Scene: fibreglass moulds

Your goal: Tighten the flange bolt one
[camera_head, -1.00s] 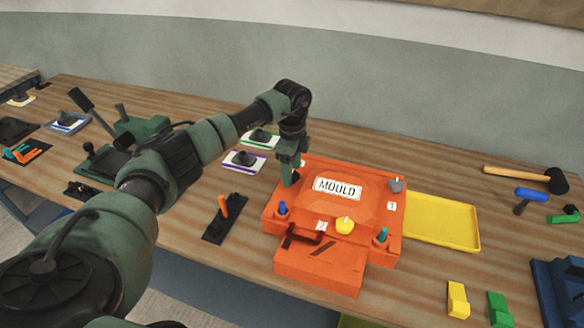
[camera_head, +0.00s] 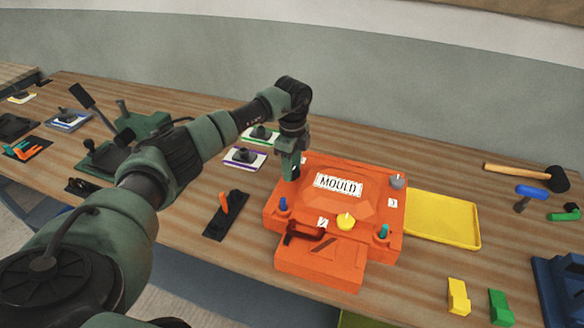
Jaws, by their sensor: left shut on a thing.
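The orange mould (camera_head: 375,212) with the white "MOULD" label sits on the wooden table. Bolts or knobs stand around its flange: a blue one (camera_head: 283,204) at the left, a yellow one (camera_head: 346,221) at the front middle, a teal one (camera_head: 383,231) at the front right and a grey one (camera_head: 397,181) at the back right. Small number tags lie on the flange, too small to read surely. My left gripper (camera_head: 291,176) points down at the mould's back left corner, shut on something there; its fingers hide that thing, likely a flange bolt. My right gripper is not in view.
A yellow tray (camera_head: 440,219) lies right of the mould. A mallet (camera_head: 528,175), a blue-handled tool (camera_head: 530,194) and yellow (camera_head: 458,296) and green (camera_head: 500,307) blocks are at the right. A black holder with an orange piece (camera_head: 224,204) lies at the left.

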